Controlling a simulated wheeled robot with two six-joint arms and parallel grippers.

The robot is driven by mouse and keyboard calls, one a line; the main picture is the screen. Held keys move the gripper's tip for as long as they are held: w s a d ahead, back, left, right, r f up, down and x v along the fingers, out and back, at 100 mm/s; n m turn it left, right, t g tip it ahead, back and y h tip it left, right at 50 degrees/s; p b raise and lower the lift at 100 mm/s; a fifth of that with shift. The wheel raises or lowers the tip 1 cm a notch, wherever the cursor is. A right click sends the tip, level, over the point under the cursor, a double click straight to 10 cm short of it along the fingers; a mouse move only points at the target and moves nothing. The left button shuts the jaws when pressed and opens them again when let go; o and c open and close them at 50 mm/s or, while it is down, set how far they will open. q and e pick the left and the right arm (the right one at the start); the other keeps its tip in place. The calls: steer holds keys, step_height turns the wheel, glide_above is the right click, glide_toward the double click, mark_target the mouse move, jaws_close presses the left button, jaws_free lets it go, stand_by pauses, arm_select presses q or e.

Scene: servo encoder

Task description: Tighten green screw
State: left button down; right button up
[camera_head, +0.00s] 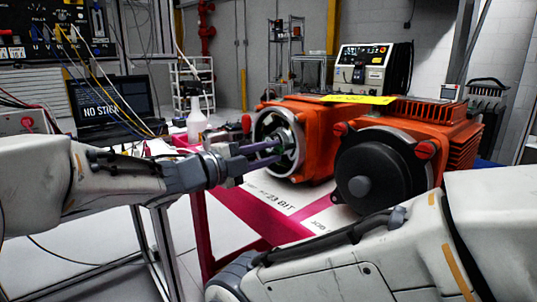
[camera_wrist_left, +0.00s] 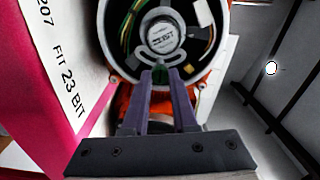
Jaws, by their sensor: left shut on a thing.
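The orange servo motor (camera_head: 322,125) lies on its side with its round open encoder end (camera_head: 268,130) facing left. In the left wrist view, that end shows a silver encoder disc (camera_wrist_left: 162,35), a slotted metal bracket and coloured wires. A small green screw (camera_wrist_left: 160,73) sits at the lower edge of the bracket. My left gripper (camera_head: 276,152) reaches into the opening with its purple fingers; it also shows in the left wrist view (camera_wrist_left: 160,78). Its tips are shut on the green screw and partly hide it. My right arm crosses the lower right; its gripper is out of frame.
A second orange motor with a black round cover (camera_head: 372,180) stands close on the right. Both rest on a white and magenta table (camera_head: 255,212). A spray bottle (camera_head: 196,120) and a laptop (camera_head: 110,105) are behind my left arm.

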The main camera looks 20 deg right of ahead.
arm_select(q)
steer(key=c, duration=0.7)
jaws_free()
steer(key=shift+a, duration=0.15)
steer(key=p+v, duration=0.1)
steer(key=v, duration=0.9)
steer(key=shift+s+a, duration=0.1)
steer(key=shift+a, duration=0.05)
